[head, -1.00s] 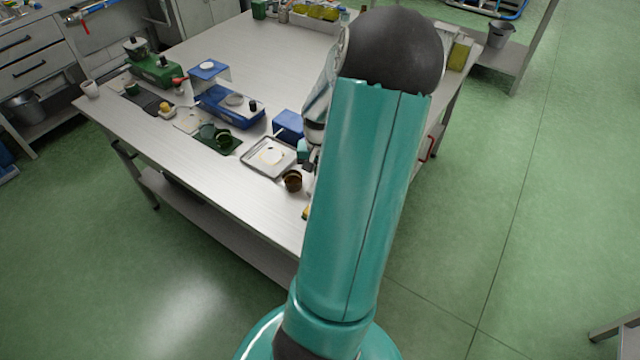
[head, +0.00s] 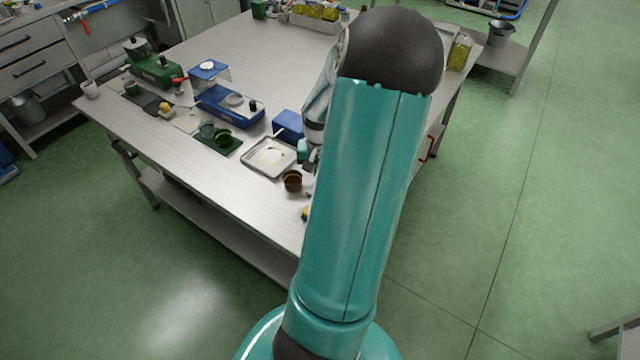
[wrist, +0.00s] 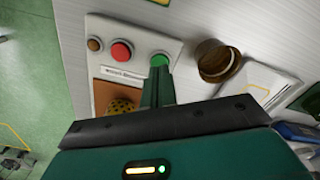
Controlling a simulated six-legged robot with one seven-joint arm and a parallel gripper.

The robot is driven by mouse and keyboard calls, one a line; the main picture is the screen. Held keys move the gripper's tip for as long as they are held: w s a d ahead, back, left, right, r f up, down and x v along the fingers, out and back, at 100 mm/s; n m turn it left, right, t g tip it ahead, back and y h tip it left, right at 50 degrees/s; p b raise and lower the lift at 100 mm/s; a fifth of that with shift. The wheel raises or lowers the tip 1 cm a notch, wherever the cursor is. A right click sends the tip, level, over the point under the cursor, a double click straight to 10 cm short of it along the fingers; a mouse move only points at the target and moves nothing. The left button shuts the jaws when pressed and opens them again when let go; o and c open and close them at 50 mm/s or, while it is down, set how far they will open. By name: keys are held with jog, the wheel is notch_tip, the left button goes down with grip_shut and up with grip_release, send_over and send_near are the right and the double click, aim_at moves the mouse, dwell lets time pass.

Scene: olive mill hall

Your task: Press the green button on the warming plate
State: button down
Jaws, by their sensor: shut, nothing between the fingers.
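The warming plate (wrist: 138,28) shows in the wrist view as a pale panel with a copper-brown surface below its controls. The green button (wrist: 158,60) is at the right of the row. A red button (wrist: 121,51) is to its left, and a small brown knob (wrist: 94,44) is further left. My gripper (wrist: 160,73) is shut and empty, its fingertips just below the green button in the picture and overlapping its lower edge. I cannot tell whether they touch it. In the head view my arm hides most of the plate.
A brown cup (wrist: 215,62) stands close to the right of the plate, and a metal tray (head: 250,164) lies beyond it. A round brown, speckled item (wrist: 122,106) lies on the copper surface. Blue and green devices stand further left on the table (head: 190,180). The table's front edge is near.

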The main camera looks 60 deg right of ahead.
jog(key=shift+f, duration=0.9)
dwell(0.3)
jog(key=shift+r, duration=3.05)
